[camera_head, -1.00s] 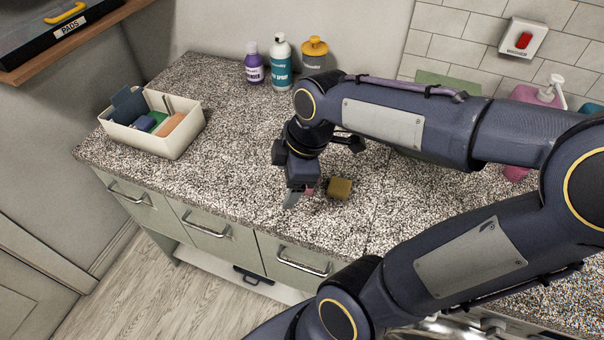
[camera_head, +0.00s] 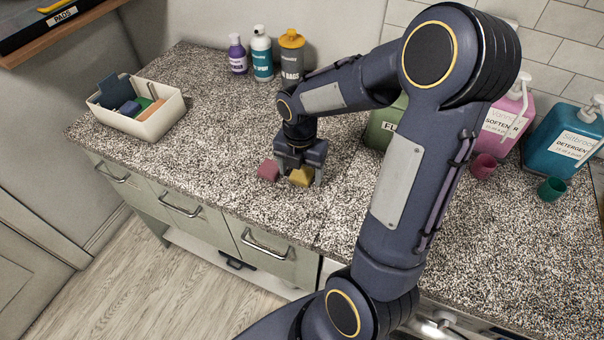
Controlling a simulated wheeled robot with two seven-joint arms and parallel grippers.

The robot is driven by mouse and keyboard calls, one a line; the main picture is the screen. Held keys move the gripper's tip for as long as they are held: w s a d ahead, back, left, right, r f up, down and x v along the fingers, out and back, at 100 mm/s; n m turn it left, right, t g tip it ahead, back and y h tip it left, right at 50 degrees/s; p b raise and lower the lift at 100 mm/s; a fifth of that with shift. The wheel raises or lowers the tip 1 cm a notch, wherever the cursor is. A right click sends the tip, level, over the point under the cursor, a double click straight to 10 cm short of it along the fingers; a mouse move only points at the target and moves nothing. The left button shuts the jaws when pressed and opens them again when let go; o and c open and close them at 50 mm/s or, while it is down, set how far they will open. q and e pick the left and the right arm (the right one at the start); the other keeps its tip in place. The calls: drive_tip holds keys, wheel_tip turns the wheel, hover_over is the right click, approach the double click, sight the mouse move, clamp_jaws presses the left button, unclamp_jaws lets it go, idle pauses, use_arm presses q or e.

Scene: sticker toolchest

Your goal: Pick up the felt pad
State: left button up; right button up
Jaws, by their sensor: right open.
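A small yellow block (camera_head: 301,177) and a small dark pink block (camera_head: 268,170) lie close together on the speckled countertop (camera_head: 230,130). I cannot tell from the picture whether either one is the felt pad. My right gripper (camera_head: 298,172) points down over the yellow block, with its fingers open and the block showing between them. The pink block is just left of the gripper. Whether the fingers touch the yellow block is not clear. My left gripper is not in view.
A cream bin (camera_head: 160,120) with coloured items stands at left. Purple (camera_head: 237,55), teal (camera_head: 262,53) and grey (camera_head: 291,55) bottles stand at the back. Softener (camera_head: 505,120) and detergent (camera_head: 565,145) jugs stand right. A case labelled PADS (camera_head: 62,17) sits on a shelf.

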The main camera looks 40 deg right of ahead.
drive_tip(key=shift+f, duration=0.65)
drive_tip(key=c, duration=1)
drive_tip(key=shift+c, duration=0.2)
drive_tip(key=shift+r, duration=0.2)
